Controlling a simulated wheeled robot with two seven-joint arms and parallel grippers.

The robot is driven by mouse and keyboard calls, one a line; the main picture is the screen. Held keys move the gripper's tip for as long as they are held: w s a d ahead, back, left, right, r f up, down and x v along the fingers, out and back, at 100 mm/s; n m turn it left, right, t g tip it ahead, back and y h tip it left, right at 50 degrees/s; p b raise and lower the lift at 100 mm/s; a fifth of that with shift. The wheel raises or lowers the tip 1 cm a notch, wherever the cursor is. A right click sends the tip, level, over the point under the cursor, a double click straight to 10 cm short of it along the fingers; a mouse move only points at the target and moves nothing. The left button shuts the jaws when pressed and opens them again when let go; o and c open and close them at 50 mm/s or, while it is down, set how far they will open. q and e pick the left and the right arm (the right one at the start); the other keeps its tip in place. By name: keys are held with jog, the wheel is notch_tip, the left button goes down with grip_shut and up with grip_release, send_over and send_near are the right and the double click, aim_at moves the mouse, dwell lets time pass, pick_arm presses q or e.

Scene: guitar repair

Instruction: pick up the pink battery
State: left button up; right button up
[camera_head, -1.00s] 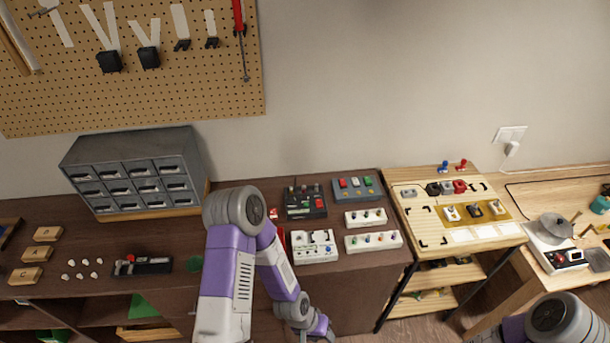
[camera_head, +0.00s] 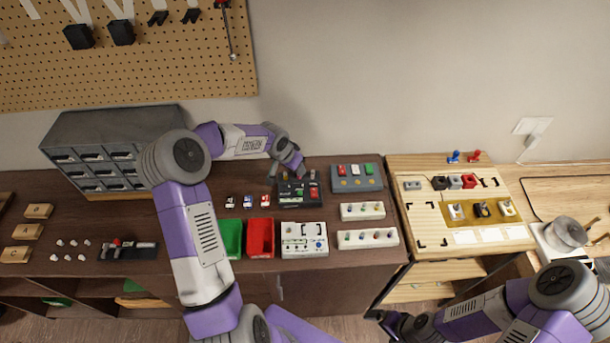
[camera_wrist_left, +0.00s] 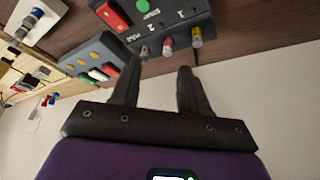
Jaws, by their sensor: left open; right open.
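The pink battery (camera_wrist_left: 168,44) stands at the edge of a dark control box (camera_wrist_left: 150,15) in the left wrist view, between a grey cylinder (camera_wrist_left: 145,50) and a yellow one (camera_wrist_left: 196,36). My left gripper (camera_wrist_left: 159,68) is open and empty. Its two fingers point toward these cylinders, with the pink one in line with the gap. In the head view my left gripper (camera_head: 288,174) is at the back edge of the dark control box (camera_head: 300,194) and partly covers it. The pink battery is too small to tell there. My right gripper (camera_head: 386,322) is open near the bottom, away from the box.
A grey box with coloured buttons (camera_head: 357,178) stands just right of the dark box. Green (camera_head: 230,238) and red (camera_head: 261,238) trays and white panels (camera_head: 304,239) lie in front. The grey drawer cabinet (camera_head: 105,135) is left. The wall is close behind.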

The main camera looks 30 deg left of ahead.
pick_arm(q)
jog(key=shift+w+a+f, duration=0.25)
jog(key=shift+w+f, duration=0.2)
jog(key=shift+f, duration=0.05)
jog(key=shift+w+a+f, duration=0.25)
jog(key=shift+w+f, duration=0.15)
jog(key=shift+f, duration=0.05)
jog(key=x, duration=0.5)
jog(key=shift+f, duration=0.25)
jog(key=shift+s, duration=0.1)
grip_shut()
